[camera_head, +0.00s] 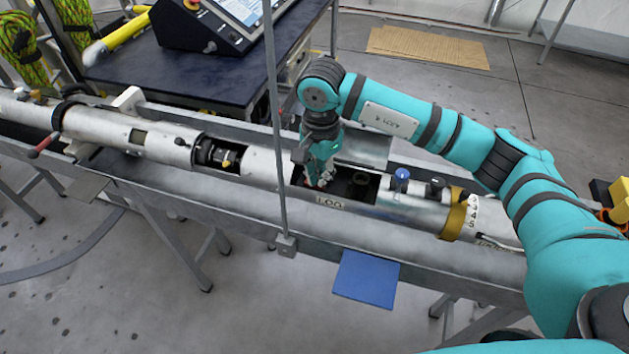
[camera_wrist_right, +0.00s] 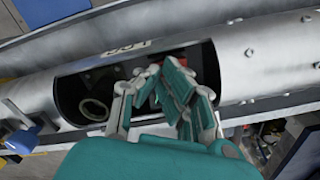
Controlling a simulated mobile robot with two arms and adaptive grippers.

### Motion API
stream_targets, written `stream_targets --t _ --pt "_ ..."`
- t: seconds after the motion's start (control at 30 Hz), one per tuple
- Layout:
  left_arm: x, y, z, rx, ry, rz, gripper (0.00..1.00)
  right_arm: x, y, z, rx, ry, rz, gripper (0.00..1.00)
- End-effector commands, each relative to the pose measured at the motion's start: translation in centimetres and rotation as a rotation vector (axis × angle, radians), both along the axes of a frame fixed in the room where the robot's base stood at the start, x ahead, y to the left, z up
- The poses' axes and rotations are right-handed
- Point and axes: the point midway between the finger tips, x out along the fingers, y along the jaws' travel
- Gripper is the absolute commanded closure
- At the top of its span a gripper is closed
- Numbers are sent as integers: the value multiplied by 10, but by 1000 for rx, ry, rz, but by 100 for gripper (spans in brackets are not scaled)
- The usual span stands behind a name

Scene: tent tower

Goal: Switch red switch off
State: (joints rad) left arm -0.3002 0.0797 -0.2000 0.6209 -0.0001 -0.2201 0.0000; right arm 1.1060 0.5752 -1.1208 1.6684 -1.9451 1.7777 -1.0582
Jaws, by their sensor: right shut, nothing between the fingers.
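My right gripper (camera_head: 322,182) is shut and empty, with its fingertips down in the rectangular opening of a long silver tube (camera_head: 258,168). In the right wrist view, its teal fingers (camera_wrist_right: 165,75) cover part of that opening. A small red part (camera_wrist_right: 154,98), probably the red switch, shows between and behind the fingers. The fingers hide most of it, so I cannot tell its position or whether they touch it. My left gripper is not in view.
The tube lies on a grey metal trestle (camera_head: 240,232). A blue knob (camera_head: 401,175) stands on the tube right of the opening. A thin vertical pole (camera_head: 277,120) stands in front. A red-handled lever (camera_head: 42,146) is at the far left. A dark table (camera_head: 180,75) stands behind.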

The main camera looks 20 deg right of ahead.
Motion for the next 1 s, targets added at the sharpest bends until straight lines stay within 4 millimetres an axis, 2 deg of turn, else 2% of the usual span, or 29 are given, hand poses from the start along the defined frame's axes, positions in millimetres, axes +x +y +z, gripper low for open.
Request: stream_targets --t 0.1,0.33,1.0 --pt "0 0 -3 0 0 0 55 0 0 -3 0 0 0 100" --pt "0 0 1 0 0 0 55 0 0 5 0 -1 0 100" --pt "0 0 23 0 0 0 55 0 0 58 0 -1 0 100"
